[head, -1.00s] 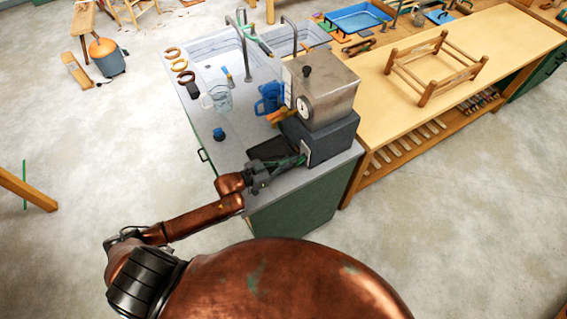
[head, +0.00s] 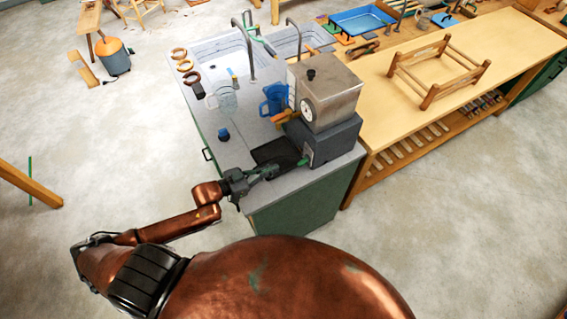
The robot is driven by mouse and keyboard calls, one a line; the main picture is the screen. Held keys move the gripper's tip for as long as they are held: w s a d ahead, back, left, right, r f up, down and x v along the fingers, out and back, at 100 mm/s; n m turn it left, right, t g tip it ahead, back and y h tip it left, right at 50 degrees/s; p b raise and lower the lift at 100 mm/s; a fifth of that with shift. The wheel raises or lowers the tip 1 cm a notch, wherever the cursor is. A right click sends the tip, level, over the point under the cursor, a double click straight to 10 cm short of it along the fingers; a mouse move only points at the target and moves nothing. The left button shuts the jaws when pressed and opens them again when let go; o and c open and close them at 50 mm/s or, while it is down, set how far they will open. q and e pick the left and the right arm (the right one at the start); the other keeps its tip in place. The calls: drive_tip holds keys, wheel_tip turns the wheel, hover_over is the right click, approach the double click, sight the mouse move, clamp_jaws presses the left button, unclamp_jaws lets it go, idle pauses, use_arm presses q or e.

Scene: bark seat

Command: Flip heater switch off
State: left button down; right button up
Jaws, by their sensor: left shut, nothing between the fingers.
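The heater is a dark grey base (head: 335,138) with a steel box (head: 328,90) on top, at the near right end of the sink counter. The steel box has a round white dial and a black knob on its lid. A small pale switch plate (head: 309,153) is on the base's left face, with a green bit beside it; the switch position is too small to tell. My left gripper (head: 274,170) is shut and empty, a short way left of the plate, over a black tray. My right gripper is not in view.
The black tray (head: 272,152) lies on the counter (head: 235,165) left of the heater. A blue jug (head: 274,100), a clear jug (head: 227,100) and a small blue-topped item (head: 224,135) stand farther back. A wooden bench (head: 430,120) with a wooden frame (head: 438,70) adjoins at right.

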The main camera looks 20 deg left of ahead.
use_arm(q)
drive_tip(key=shift+s+a+f, duration=0.15)
drive_tip(key=shift+s+a, duration=0.45)
drive_tip(key=shift+s, duration=0.15)
